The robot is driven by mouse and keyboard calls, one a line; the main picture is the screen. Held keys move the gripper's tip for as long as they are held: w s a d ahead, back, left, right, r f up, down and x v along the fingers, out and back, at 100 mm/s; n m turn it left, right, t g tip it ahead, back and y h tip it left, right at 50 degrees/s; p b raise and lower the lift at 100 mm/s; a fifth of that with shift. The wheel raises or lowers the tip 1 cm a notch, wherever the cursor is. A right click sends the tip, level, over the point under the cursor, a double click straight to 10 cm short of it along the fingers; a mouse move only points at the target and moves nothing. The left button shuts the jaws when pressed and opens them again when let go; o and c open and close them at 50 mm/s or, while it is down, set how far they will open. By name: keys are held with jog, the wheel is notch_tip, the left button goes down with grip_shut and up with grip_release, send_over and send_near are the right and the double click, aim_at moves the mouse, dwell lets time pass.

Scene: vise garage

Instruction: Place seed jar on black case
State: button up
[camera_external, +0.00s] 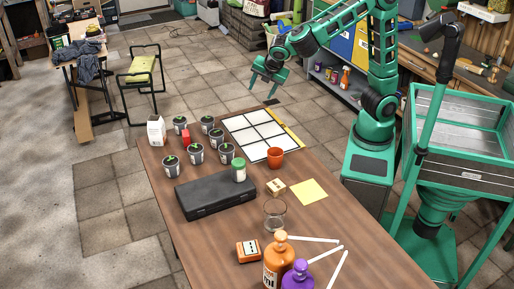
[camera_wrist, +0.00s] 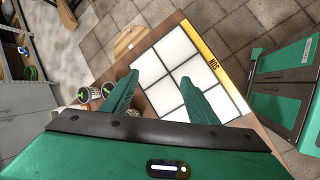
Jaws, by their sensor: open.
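The black case (camera_external: 205,196) lies closed and flat on the brown table in the external view. A small jar with a green lid and a pale label (camera_external: 239,171), which looks like the seed jar, stands upright at the right end of the case and appears to rest on its top. My gripper (camera_external: 262,87) is open and empty, raised beyond the far end of the table, well away from the jar and case. In the wrist view my gripper (camera_wrist: 159,78) shows two spread green fingers with nothing between them. The jar and case are not visible there.
Several seedling pots (camera_external: 196,153) stand behind the case. Orange and purple bottles (camera_external: 279,262) stand at the front. The tray also shows in the wrist view (camera_wrist: 176,50).

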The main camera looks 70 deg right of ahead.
jog(key=s+d+m+g, duration=0.1)
jog(key=s+d+m, duration=0.3)
jog(key=d, duration=0.3)
jog(key=s+d+f+m+g+y, duration=0.1)
jog(key=s+d+m, duration=0.4)
jog(key=d, duration=0.3)
jog(key=s+d+m+g, duration=0.1)
jog(key=s+d+m, duration=0.3)
jog(key=d, duration=0.3)
jog(key=s+d+f+m+y, duration=0.1)
jog(key=s+d+m, duration=0.1)
jog(key=s+m, duration=0.3)
jog(key=s+d+f+m+g+y, duration=0.1)
jog(key=s+f+m+y, duration=0.1)
jog(key=s+m, duration=0.4)
jog(key=s, duration=0.5)
jog(key=shift+s+d, duration=0.25)
jog(key=shift+d, duration=0.1)
jog(key=shift+w+f+g, duration=0.1)
jog(key=shift+w+g, duration=0.05)
jog(key=shift+g, duration=0.15)
